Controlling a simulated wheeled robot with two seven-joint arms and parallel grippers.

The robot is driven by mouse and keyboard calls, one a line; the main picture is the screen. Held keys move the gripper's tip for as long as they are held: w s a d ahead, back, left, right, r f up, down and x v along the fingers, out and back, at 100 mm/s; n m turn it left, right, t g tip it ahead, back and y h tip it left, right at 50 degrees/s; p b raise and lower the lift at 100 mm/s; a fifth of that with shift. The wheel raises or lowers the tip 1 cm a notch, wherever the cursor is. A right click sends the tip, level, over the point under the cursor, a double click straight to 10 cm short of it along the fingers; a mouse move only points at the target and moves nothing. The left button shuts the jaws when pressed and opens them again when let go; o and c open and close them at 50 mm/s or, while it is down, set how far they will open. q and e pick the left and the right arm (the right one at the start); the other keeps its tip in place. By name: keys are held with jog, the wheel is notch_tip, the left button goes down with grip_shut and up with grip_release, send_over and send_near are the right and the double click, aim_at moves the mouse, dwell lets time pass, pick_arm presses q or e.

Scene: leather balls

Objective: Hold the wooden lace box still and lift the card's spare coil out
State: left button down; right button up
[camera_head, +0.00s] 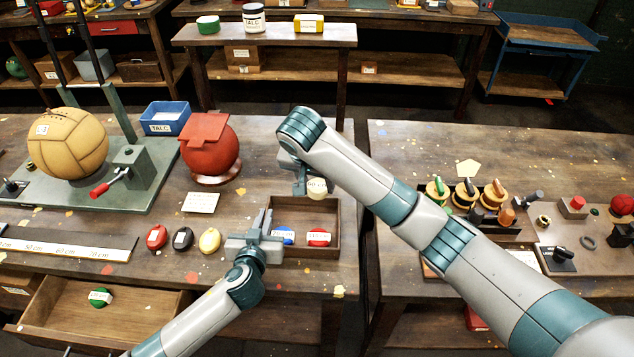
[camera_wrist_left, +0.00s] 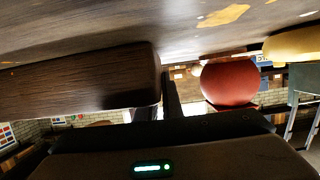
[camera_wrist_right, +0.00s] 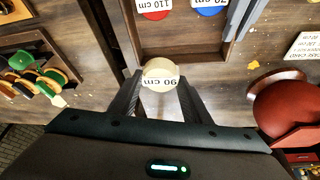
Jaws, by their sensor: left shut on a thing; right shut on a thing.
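The wooden lace box (camera_head: 335,225) stands at the right end of the left table. A blue coil (camera_head: 284,236) and a red coil (camera_head: 318,236) lie inside; the right wrist view shows the red one labelled 110 cm. My left gripper (camera_head: 262,222) is shut on the box's left wall, which fills much of the left wrist view (camera_wrist_left: 80,78). My right gripper (camera_wrist_right: 158,92) is shut on a cream coil (camera_wrist_right: 160,72) labelled 90 cm. In the head view this coil (camera_head: 317,188) overlaps the box's back rim; its exact height is hard to tell. A white card (camera_head: 201,202) lies left of the box.
Red, black and yellow coils (camera_head: 209,240) lie left of the box. A red ball (camera_head: 210,150) on a stand and a yellow ball (camera_head: 68,143) stand behind. An open drawer (camera_head: 95,305) holds a green coil. A gap separates the two tables, with spools (camera_head: 466,193) on the right one.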

pick_arm(q)
jog(key=c, duration=1.8)
grip_release()
jog(key=shift+c, duration=0.2)
jog(key=shift+s, duration=0.1)
jog(key=v, duration=1.1)
jog(key=shift+s+r, duration=0.15)
jog(key=shift+s, duration=0.25)
jog(key=shift+s, duration=0.1)
pick_arm(e)
jog(key=shift+s+f, duration=0.1)
jog(key=shift+s, duration=0.05)
